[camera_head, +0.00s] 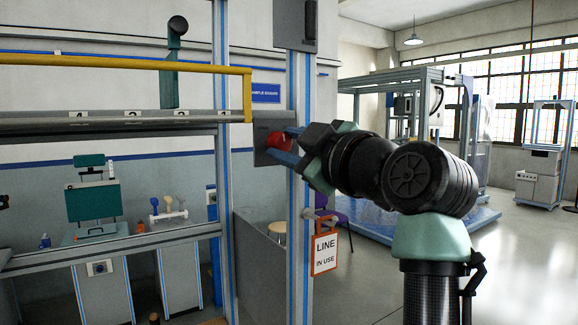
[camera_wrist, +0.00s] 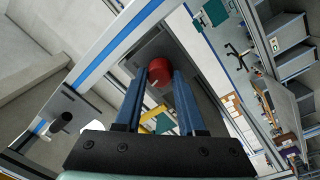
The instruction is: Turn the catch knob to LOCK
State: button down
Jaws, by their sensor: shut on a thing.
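The catch knob (camera_head: 279,139) is red and sits on a grey plate (camera_head: 262,157) fixed to the frame post. In the wrist view the red knob (camera_wrist: 157,72) shows at the far ends of the two blue fingers, with a small pale mark on its face. My gripper (camera_head: 288,142) reaches in from the right at the knob, and its fingers are shut on the knob's sides. In the wrist view my gripper (camera_wrist: 159,82) has one finger on each side of it. No LOCK lettering can be read in either view.
A yellow rail (camera_head: 130,64) and a grey bar with number labels (camera_head: 120,122) run to the left of the post. A "LINE IN USE" tag (camera_head: 325,247) hangs below my gripper. A blue-and-grey post (camera_head: 298,220) stands close by. Open floor (camera_head: 500,250) lies to the right.

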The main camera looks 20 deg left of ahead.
jog(key=n+b, duration=0.2)
jog(key=n, duration=0.1)
jog(key=shift+f+n, duration=0.1)
jog(key=shift+n, duration=0.3)
jog(key=shift+n+y+b, duration=0.3)
jog(key=shift+n+b, duration=0.2)
jog(key=shift+n, duration=1.1)
jog(key=c, duration=0.5)
grip_release()
jog(key=shift+d, duration=0.1)
jog(key=r+b+v, duration=0.1)
jog(key=b+v, duration=0.3)
jog(key=v, duration=0.8)
jog(key=shift+s+d+f, duration=0.2)
jog(key=shift+d+f, duration=0.1)
